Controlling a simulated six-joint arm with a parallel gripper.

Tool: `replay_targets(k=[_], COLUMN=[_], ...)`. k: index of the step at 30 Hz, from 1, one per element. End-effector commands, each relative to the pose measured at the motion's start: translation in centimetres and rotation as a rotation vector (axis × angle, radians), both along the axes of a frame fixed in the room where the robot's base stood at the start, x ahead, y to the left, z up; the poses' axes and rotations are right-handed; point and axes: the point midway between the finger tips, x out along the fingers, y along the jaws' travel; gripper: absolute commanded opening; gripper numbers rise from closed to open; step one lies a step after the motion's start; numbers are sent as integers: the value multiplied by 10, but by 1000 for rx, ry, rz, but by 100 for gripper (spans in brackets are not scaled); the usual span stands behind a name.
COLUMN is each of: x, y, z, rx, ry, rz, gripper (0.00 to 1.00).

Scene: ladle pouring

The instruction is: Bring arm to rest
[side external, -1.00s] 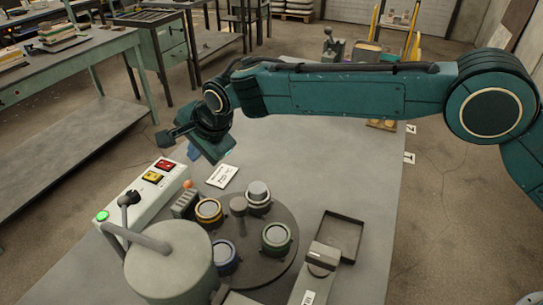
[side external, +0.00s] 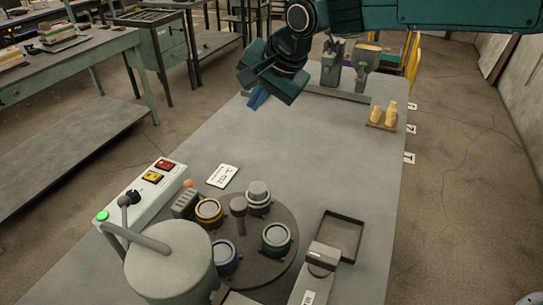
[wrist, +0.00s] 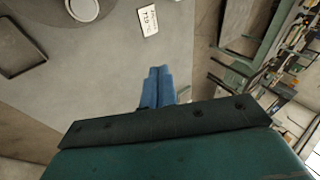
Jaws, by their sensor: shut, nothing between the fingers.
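My gripper (side external: 258,97) is above the far part of the grey table (side external: 300,155) in the side view. Its blue fingers point down and are mostly hidden behind my teal wrist. In the wrist view the blue fingers of my gripper (wrist: 158,85) lie side by side, shut, with nothing between them. Below them is the table top (wrist: 100,85). The gripper is apart from all objects on the table.
A turntable (side external: 285,262) with several ringed cups, a control box (side external: 145,190) with a green button, a large grey pot (side external: 170,262) and an empty tray (side external: 341,232) fill the near table. A white card (side external: 222,176) lies mid-table. Tan figures (side external: 382,118) stand at the far right. The middle is clear.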

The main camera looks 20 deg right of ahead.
Motion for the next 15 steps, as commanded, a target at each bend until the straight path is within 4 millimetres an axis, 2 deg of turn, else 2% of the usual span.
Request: replay_targets(k=[1, 6, 15], x=[-5, -26, -78], y=[-18, -67, -147], z=[12, 39, 74], rx=[-16, -78, -186], ry=[-7, -26, -50], rz=[11, 69, 173], gripper=[0, 0, 0])
